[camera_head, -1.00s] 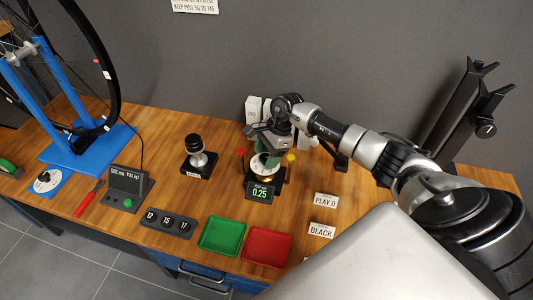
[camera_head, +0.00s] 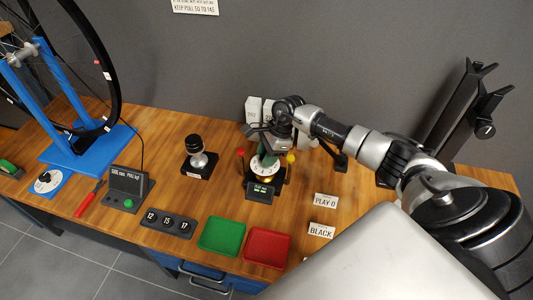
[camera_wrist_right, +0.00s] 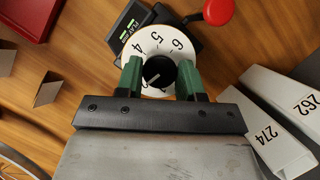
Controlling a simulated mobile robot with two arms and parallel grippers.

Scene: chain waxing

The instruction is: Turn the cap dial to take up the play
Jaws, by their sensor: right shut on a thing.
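The cap dial (camera_head: 262,170) is a white numbered disc on a stand at the middle of the bench. In the right wrist view the dial (camera_wrist_right: 150,40) shows black numerals and a black centre knob with a white pointer line. My right gripper (camera_wrist_right: 159,74) has its green fingers on either side of that centre, shut on the dial. In the head view the right gripper (camera_head: 267,155) comes down on the dial from above and hides part of it. A small display (camera_head: 260,190) in front of the stand shows short green marks. My left gripper is not in view.
A red knob (camera_head: 240,153) and a yellow knob (camera_head: 291,158) flank the dial closely. White numbered blocks (camera_head: 253,109) stand behind it. Green (camera_head: 222,236) and red (camera_head: 267,246) trays lie in front. A black-topped post (camera_head: 198,153) stands to the left.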

